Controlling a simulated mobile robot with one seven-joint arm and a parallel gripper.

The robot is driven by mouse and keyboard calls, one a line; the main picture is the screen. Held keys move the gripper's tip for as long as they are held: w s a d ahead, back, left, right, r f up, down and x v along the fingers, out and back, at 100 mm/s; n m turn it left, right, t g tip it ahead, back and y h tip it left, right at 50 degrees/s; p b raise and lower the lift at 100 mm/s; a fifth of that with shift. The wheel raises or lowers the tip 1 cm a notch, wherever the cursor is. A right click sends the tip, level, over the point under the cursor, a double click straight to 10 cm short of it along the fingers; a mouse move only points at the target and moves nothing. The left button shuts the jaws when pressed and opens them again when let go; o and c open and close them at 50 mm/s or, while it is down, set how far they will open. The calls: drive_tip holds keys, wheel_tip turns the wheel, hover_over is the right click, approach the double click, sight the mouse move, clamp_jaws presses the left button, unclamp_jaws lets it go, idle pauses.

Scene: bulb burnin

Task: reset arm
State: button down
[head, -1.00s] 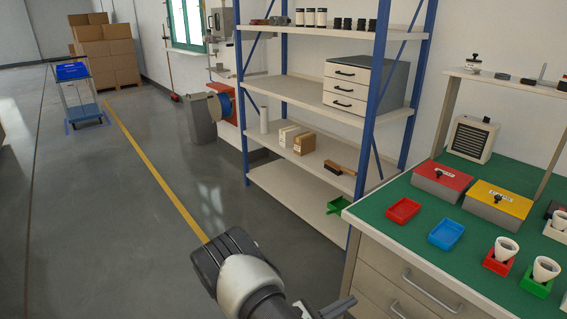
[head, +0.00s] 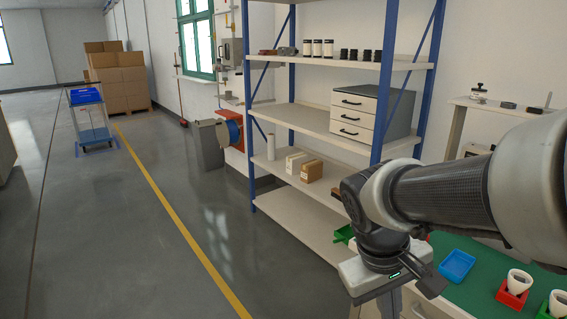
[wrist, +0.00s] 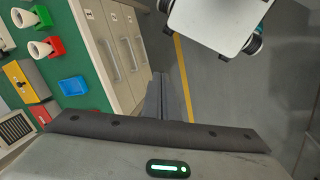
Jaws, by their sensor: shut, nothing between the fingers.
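My gripper (wrist: 160,78) is shut and empty, its dark fingers pressed together in the wrist view. In the head view my arm reaches in from the right and folds down, with the hand (head: 376,272) at the near left corner of the workbench. The fingers point downward there and run towards the bottom edge of the picture. In the wrist view they hang in front of the bench drawers (wrist: 118,45), beside open floor. My arm hides much of the green bench top (head: 478,290) in the head view.
A yellow box (wrist: 22,80) shows in the wrist view. Shelving (head: 308,120) stands behind my arm.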

drive_tip(key=s+a+r+m+t+y, duration=0.3)
drive_tip(key=s+a+r+t, duration=0.15)
drive_tip(key=r, duration=0.25)
wheel_tip(320, 180, up, 24)
drive_tip(key=p, duration=2.3)
drive_tip(key=shift+w+d+f+p, duration=0.2)
drive_tip(key=shift+d+p, duration=0.15)
drive_tip(key=shift+p, duration=0.05)
